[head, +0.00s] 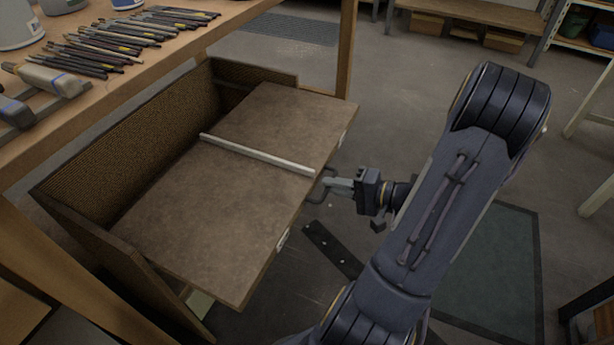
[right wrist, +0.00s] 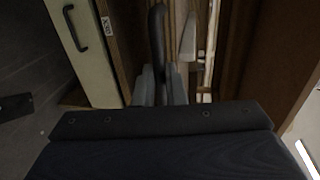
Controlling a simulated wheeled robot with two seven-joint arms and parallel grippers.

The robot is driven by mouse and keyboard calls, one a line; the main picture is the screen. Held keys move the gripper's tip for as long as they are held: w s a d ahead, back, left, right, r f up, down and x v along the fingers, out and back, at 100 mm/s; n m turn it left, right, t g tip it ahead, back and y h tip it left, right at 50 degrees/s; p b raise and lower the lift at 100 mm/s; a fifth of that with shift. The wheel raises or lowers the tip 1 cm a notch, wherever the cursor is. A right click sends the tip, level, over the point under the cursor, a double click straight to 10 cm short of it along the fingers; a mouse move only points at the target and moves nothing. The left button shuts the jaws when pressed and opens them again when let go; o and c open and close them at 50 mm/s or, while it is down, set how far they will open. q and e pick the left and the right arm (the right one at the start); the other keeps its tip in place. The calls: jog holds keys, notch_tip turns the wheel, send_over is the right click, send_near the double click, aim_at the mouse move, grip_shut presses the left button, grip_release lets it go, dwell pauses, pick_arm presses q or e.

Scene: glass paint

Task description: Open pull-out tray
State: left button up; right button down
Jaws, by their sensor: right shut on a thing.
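The pull-out tray (head: 205,215) is a flat brown board with a pale strip (head: 257,154) across it. In the head view it sticks out from under the workbench, between dark textured side walls. My right gripper (head: 328,186) is at the tray's front edge, shut on the dark tray handle. In the right wrist view the fingers (right wrist: 160,88) close around the handle (right wrist: 157,38), which hides part of what lies behind. My left gripper is not in view.
The wooden workbench (head: 170,58) above holds several brushes (head: 110,42) and pots. A pale drawer front (right wrist: 92,62) with a dark handle shows in the right wrist view. A dark mat (head: 490,265) lies on the floor at right. Open floor lies beyond the tray.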

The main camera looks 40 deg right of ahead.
jog(key=shift+f+v, duration=0.2)
jog(key=shift+v, duration=0.65)
jog(key=shift+f+v, duration=0.15)
jog(key=shift+v, duration=0.7)
jog(key=c, duration=1.5)
grip_release()
jog(key=shift+d, duration=0.1)
jog(key=p+v, duration=0.1)
jog(key=v, duration=0.7)
